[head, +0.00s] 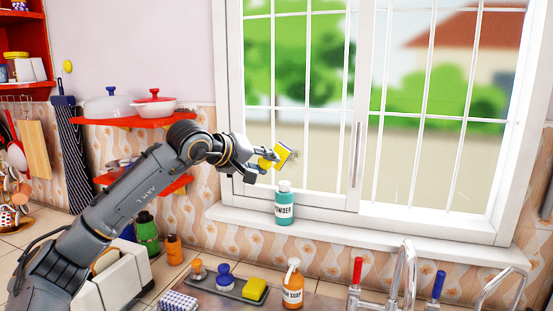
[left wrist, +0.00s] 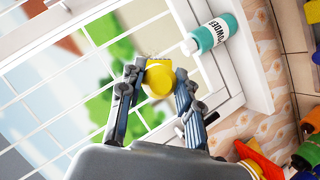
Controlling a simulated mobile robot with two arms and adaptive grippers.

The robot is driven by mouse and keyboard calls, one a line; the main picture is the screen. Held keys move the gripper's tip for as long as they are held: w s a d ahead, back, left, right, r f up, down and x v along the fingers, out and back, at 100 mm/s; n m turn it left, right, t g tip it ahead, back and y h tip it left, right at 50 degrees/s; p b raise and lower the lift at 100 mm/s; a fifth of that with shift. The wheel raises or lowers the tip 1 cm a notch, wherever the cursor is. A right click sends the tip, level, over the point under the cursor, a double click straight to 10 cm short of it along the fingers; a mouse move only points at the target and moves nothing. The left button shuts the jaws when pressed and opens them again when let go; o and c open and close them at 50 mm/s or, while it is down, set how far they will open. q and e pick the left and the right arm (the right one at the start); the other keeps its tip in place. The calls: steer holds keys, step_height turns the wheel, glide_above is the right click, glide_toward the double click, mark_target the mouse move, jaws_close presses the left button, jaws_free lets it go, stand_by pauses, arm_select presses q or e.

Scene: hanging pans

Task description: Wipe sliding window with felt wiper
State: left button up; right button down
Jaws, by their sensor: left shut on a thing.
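The sliding window (head: 360,150) has a white frame and white bars, and its panes are shut. My left gripper (head: 264,161) is shut on the yellow felt wiper (head: 284,155) and holds it up in front of the lower left pane. I cannot tell whether the wiper touches the glass. In the left wrist view the gripper's fingers (left wrist: 157,88) lie on both sides of the wiper's round yellow handle (left wrist: 158,82). A small dark smudge shows beside the wiper in the head view. My right gripper is not in view.
A green powder bottle (head: 284,205) stands on the white sill (head: 345,236) just below the wiper. An orange soap bottle (head: 292,286), a yellow sponge (head: 254,289) and taps (head: 403,275) are below. Red shelves with pots (head: 155,102) are at left.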

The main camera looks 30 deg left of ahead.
arm_select(q)
steer(key=shift+w+d+f, duration=0.15)
steer(key=shift+f, duration=0.35)
steer(key=w+a+f+m+h+p, duration=0.1)
steer(key=w+a+f+p, duration=0.2)
steer(key=w+p, duration=0.1)
steer(key=shift+w+a+f, duration=0.25)
steer(key=shift+w+f, duration=0.05)
steer(key=shift+w, duration=0.55)
steer(key=shift+w+a+p, duration=0.25)
steer(key=shift+w+p, duration=0.25)
steer(key=shift+w, duration=0.3)
steer(key=shift+h, duration=0.3)
steer(key=d, duration=0.2)
steer(key=w+d, duration=0.1)
steer(key=d, duration=0.1)
stand_by(0.3)
